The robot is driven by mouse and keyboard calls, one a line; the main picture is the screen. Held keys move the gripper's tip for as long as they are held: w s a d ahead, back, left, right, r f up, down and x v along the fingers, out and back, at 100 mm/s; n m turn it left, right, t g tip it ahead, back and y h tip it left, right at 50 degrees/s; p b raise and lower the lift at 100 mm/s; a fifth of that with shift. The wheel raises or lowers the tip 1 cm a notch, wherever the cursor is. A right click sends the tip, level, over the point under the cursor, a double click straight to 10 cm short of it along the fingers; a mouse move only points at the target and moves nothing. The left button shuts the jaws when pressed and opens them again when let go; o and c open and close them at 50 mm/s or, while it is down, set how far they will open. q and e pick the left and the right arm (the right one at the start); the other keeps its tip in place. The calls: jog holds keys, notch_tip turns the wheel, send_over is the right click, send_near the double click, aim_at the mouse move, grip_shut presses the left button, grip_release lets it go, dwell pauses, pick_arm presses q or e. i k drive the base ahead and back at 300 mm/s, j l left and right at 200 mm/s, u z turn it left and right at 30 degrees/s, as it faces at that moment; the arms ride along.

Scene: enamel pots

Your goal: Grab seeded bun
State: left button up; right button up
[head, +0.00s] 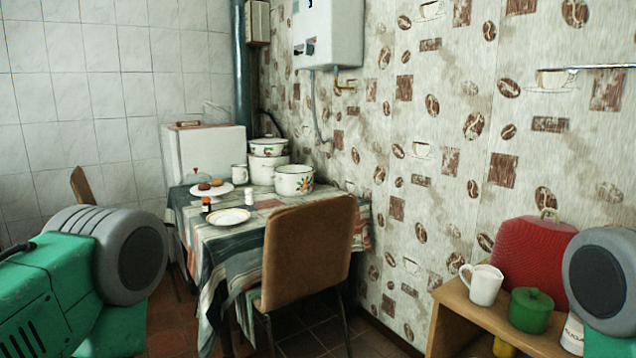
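Two small brown buns or similar items, one at the left (204,186) and a more orange one at the right (217,183), lie on a white plate (225,190). The plate is at the far left part of the table. They are too small to tell which one has seeds. Green and grey parts of my own arms show at the left and right edges. Neither gripper shows.
The table (215,250) has a striped cloth. An empty-looking plate (228,217), white pots (294,181) and a mug (239,174) stand on it. A brown chair (308,250) blocks its front right. A wooden bench (455,298) with kitchenware stands at the right.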

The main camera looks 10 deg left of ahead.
aim_at(216, 182)
jog(key=z, duration=0.45)
jog(key=j+z, duration=0.15)
jog(key=z, duration=0.25)
jog(key=i+j+z, duration=0.1)
jog(key=z, duration=0.35)
jog(key=j+z, duration=0.1)
jog(key=z, duration=0.3)
jog(key=j+z, duration=0.1)
jog(key=z, duration=0.35)
jog(key=k+j+z, duration=0.2)
jog(key=j+z, duration=0.25)
jog(key=k+j+z, duration=0.3)
jog(key=j+z, duration=0.15)
jog(key=k+j+z, duration=0.6)
jog(key=k+z, duration=0.25)
jog(key=k+j, duration=0.25)
jog(key=k, duration=0.3)
jog(key=k+j+u, duration=0.15)
jog(key=k, duration=0.4)
jog(key=k+j, duration=0.4)
jog(key=k, duration=0.15)
jog(key=k+u, duration=0.05)
